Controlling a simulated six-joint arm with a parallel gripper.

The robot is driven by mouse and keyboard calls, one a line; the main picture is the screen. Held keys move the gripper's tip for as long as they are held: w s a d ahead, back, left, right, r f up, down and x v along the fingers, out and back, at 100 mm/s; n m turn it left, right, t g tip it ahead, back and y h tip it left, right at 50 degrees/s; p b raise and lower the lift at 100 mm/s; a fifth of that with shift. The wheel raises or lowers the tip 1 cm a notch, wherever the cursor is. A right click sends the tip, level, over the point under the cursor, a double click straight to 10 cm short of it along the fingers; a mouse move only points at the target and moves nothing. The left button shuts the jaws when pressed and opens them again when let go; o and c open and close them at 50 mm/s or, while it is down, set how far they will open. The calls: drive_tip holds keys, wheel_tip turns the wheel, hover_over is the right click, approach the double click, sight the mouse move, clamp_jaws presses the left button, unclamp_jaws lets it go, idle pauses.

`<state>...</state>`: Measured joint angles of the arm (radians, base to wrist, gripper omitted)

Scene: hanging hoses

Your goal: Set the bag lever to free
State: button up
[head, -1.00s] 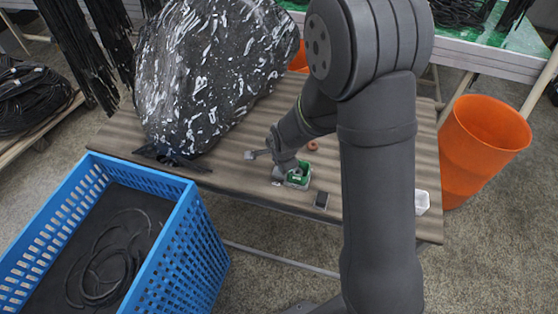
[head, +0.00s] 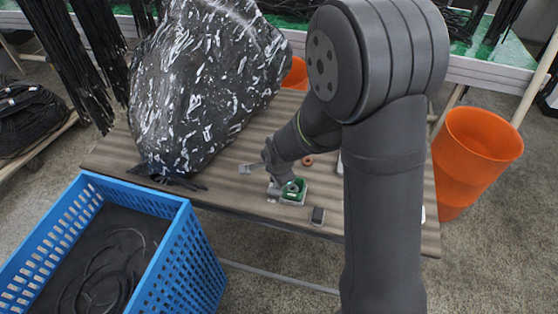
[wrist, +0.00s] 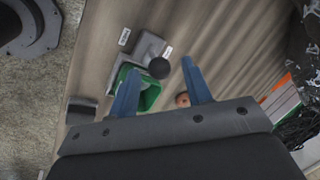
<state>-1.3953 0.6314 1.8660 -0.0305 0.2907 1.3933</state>
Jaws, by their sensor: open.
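The lever shows in the wrist view as a dark round knob (wrist: 159,68) over a grey base (wrist: 147,47). Two small white labels (wrist: 124,36) sit beside the base; their text is too small to read. The knob appears nearer the right-hand label (wrist: 167,51). My gripper (wrist: 160,66) is open, with its blue fingers on either side of the knob in the picture; contact cannot be told. In the head view my gripper (head: 283,182) is low over the table by the green box, and the lever is mostly hidden. The large speckled bag (head: 200,80) stands behind to the left.
A green box (wrist: 150,92) is close beside the lever. A blue crate (head: 190,255) stands front left, an orange bin (head: 465,165) at the right.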

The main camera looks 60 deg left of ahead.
drive_tip(key=v, duration=1.4)
drive_tip(key=shift+r, duration=0.3)
drive_tip(key=shift+d, duration=0.1)
drive_tip(key=shift+c, duration=0.3)
drive_tip(key=shift+w, duration=0.1)
drive_tip(key=c, duration=0.3)
drive_tip(key=shift+w+a+f+m+h, duration=0.2)
drive_tip(key=shift+w+a+f+h, duration=0.1)
drive_tip(key=shift+w, duration=0.25)
drive_tip(key=shift+w+a+f+m+h, duration=0.25)
drive_tip(key=shift+w+a, duration=0.1)
drive_tip(key=shift+w, duration=0.25)
clamp_jaws()
drive_tip(key=w+a+f+m+g+h, duration=0.2)
drive_tip(key=w+a+f+g+h, duration=0.15)
drive_tip(key=w, duration=0.55)
drive_tip(key=shift+n+g+y, duration=0.25)
drive_tip(key=shift+y, duration=0.05)
drive_tip(key=x, duration=0.9)
drive_tip(key=shift+s+d+f, duration=0.1)
drive_tip(key=shift+s, duration=0.1)
drive_tip(key=s, duration=0.3)
drive_tip(key=shift+a+f, duration=0.25)
drive_tip(key=shift+f, duration=0.05)
drive_tip(key=shift+s+a, duration=0.1)
drive_tip(key=shift+s, duration=0.45)
